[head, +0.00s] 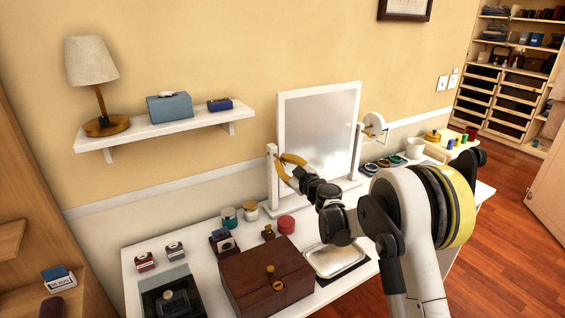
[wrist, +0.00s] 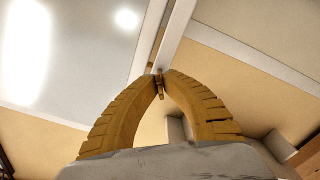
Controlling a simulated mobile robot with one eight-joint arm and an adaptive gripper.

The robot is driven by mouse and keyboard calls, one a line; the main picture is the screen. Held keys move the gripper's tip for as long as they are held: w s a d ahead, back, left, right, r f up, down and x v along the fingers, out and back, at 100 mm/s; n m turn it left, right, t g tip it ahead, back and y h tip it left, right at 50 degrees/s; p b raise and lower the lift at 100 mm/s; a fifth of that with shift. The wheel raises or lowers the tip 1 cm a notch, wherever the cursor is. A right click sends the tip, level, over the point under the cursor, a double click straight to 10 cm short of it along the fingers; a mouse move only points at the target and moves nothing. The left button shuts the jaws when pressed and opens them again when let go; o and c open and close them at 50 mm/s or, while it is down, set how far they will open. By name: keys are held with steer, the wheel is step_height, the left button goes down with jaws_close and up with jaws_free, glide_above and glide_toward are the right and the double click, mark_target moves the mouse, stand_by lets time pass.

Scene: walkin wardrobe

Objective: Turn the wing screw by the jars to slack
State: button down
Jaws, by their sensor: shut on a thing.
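The mirror (head: 320,130) stands tilted in a white frame between two posts on the white dressing table. My gripper (head: 280,163) is at the upper part of its left post (head: 272,178), on the side of the jars. In the wrist view, the yellow fingers of my gripper (wrist: 159,77) close on a small brass-coloured wing screw (wrist: 160,88) at the white post. The fingers hide most of the screw, and its turn angle cannot be told. The teal jar (head: 229,218) and the cream-lidded jar (head: 250,210) stand below, left of the post.
A brown wooden box (head: 262,280) and a silver tray (head: 335,260) lie in front of the mirror. A round red container (head: 286,225) is near the post's foot. A wall shelf (head: 165,130) with a lamp (head: 94,75) hangs at upper left.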

steer(key=c, duration=1.6)
jaws_free()
steer(key=v, duration=1.2)
